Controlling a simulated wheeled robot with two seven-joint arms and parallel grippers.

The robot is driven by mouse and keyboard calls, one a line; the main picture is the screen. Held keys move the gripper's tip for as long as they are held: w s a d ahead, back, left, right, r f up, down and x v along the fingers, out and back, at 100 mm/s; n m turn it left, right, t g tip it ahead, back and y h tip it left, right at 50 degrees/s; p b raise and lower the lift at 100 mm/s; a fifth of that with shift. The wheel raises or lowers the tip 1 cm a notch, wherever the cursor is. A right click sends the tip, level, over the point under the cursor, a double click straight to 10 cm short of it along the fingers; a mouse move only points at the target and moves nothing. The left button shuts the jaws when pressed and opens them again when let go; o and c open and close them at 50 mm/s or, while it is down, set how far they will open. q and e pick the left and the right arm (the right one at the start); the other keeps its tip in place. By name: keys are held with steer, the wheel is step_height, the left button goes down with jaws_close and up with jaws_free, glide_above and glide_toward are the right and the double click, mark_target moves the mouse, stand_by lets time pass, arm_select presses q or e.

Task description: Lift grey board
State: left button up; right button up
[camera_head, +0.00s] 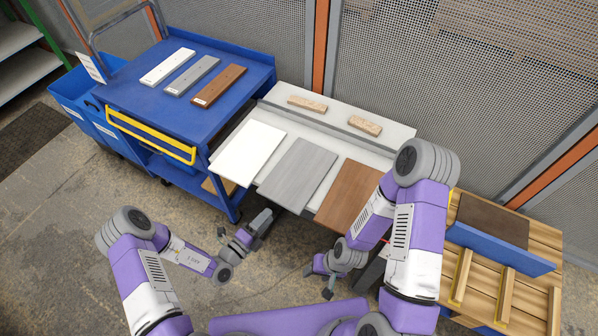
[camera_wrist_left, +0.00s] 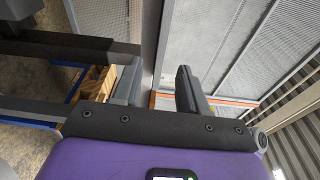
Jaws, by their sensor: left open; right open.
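A large grey board (camera_head: 298,174) lies flat on the white table, between a white board (camera_head: 248,152) and a brown board (camera_head: 348,195). Its near edge faces my arms. My left gripper (camera_head: 243,224) is open and empty, below and left of the grey board in the head view, apart from it. In the left wrist view its two fingers (camera_wrist_left: 158,85) stand apart with nothing between them. My right gripper (camera_head: 317,280) is open and empty, in front of the table, below the brown board in the picture and apart from it.
A blue cart (camera_head: 140,82) with a yellow handle stands left, carrying white, grey and brown strips. Two small wooden pieces (camera_head: 307,104) lie behind a rail on the table (camera_head: 400,134). A wooden pallet (camera_head: 515,300) with a blue-edged panel is at right. Mesh fencing stands behind.

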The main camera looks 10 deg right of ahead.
mark_target(275, 199)
arm_select(q)
steer(key=shift+n+t+y, duration=0.4)
steer(key=shift+n+t, duration=0.1)
steer(key=shift+n, duration=0.2)
steer(key=x, duration=0.2)
steer(key=b+x, duration=0.1)
steer(key=x, duration=0.2)
steer(key=a+x, duration=0.1)
steer(key=x, duration=0.1)
steer(key=shift+w+d+b, duration=0.25)
steer(key=shift+w+b, duration=0.05)
steer(key=shift+w, duration=0.4)
steer(key=shift+r, duration=0.1)
jaws_close()
